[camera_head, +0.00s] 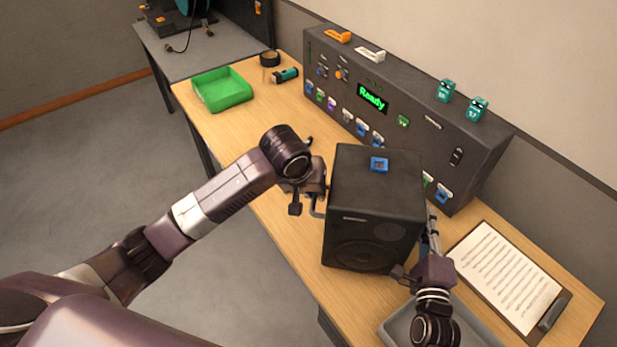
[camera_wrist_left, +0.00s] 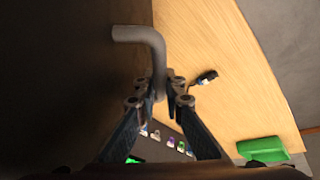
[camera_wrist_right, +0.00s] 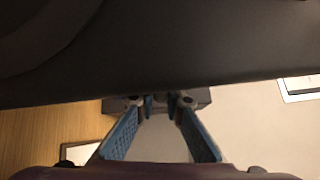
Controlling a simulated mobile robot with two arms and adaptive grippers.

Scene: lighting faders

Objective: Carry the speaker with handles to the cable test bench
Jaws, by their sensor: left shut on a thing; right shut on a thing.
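The speaker (camera_head: 375,205) is a black box with a round cone on its front and a small blue tag on top. It is upright at the wooden bench; whether it rests or hangs just above is unclear. My left gripper (camera_head: 312,195) is shut on the grey handle on its left side; the handle (camera_wrist_left: 150,45) shows between the fingers in the left wrist view. My right gripper (camera_head: 431,245) is at the right side, shut on the other handle, mostly hidden by the fingers in the right wrist view. I cannot tell which table is the cable test bench.
A grey console (camera_head: 405,110) with a "Ready" display stands behind the speaker. A clipboard (camera_head: 505,275) and a grey tray (camera_head: 400,330) are at right. A green tray (camera_head: 222,90) lies at the bench's far end. A grey table (camera_head: 215,50) with a cable stands beyond. Floor at left is clear.

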